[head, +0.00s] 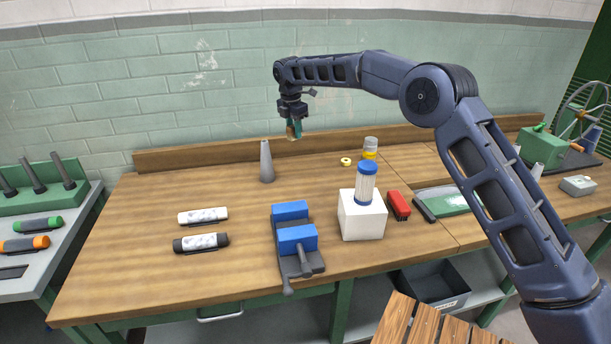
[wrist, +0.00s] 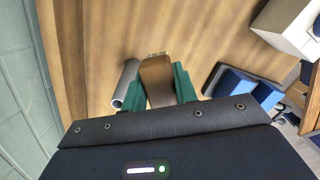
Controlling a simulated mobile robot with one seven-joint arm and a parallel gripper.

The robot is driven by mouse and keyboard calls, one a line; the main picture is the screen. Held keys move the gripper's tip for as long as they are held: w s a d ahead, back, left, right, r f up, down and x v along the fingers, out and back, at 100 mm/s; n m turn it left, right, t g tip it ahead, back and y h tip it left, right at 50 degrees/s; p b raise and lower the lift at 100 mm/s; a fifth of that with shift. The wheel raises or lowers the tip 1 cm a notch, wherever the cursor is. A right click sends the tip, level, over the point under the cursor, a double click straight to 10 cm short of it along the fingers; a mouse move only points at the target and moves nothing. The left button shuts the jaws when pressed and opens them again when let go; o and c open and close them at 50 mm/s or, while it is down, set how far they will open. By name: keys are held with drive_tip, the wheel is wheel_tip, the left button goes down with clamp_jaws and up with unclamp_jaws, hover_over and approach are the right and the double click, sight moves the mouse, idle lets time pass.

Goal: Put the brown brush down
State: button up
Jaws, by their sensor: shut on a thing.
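My gripper (head: 294,129) is held above the back part of the wooden workbench (head: 150,250), near the tiled wall. In the wrist view my gripper (wrist: 158,88) shows two green fingers shut on the brown brush (wrist: 156,78), one on each side of it. The brush's pale bristle end points away from the wrist, with bench wood beyond it. In the head view the brush is small and mostly hidden by the fingers. It appears clear of the bench top.
A grey cone (head: 266,163) stands just left of the gripper. Bench between cone and yellow ring (head: 345,161) is bare.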

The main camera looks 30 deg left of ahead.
sight(306, 174)
drive_tip(key=w+n, duration=0.7)
drive_tip(key=w, duration=0.1)
drive_tip(key=shift+n+y, duration=0.3)
drive_tip(key=shift+y, duration=0.1)
wheel_tip(306, 174, down, 20)
drive_tip(key=shift+r, duration=0.1)
drive_tip(key=o, duration=1)
drive_tip(key=shift+c, duration=0.2)
wheel_tip(306, 174, up, 12)
drive_tip(key=s, duration=0.1)
drive_tip(key=shift+s+d, duration=0.2)
drive_tip(key=shift+d, duration=0.05)
